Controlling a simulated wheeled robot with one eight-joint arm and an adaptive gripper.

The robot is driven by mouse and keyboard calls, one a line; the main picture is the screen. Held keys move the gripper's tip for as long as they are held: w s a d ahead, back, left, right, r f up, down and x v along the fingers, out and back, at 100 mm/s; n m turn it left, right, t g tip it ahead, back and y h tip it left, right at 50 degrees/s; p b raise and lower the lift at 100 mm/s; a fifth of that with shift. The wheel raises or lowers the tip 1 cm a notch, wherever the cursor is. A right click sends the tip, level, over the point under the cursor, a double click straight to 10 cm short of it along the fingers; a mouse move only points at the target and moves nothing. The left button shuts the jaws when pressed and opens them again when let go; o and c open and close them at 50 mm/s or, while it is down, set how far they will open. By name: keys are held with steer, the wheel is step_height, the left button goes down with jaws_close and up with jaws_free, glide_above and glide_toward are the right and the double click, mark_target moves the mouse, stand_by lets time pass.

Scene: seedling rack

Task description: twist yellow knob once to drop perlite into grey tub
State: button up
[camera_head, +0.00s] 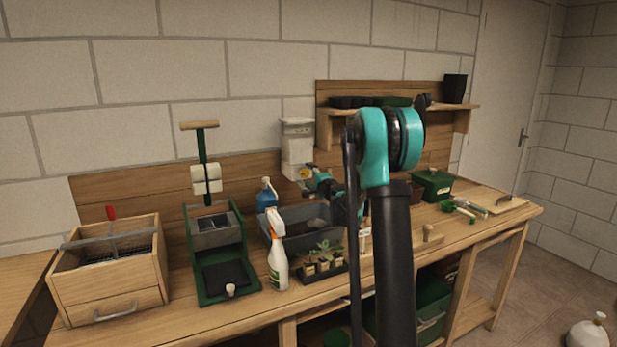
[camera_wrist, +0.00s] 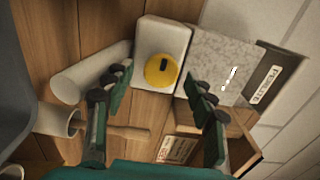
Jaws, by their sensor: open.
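The yellow knob (camera_wrist: 161,70) is on the white front of the perlite dispenser (camera_wrist: 177,35), with a dark mark across its face. The knob (camera_head: 305,173) also shows low on the wall-mounted dispenser (camera_head: 297,140) in the head view. My gripper (camera_wrist: 157,78) is open, with one finger either side of the knob in the picture; I cannot tell if they touch it. In the head view my gripper (camera_head: 316,180) is close to the knob. The dark grey tub (camera_head: 302,243) sits on the bench below the dispenser, partly hidden by a spray bottle and my arm.
The white spray bottle (camera_head: 277,262) and a seedling tray (camera_head: 322,270) stand in front of the tub, a blue bottle (camera_head: 266,196) behind it. A green press (camera_head: 205,283) and wooden crate (camera_head: 108,285) stand left. A wooden shelf (camera_head: 437,108) is on the right.

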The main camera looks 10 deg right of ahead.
steer(key=v, duration=1.2)
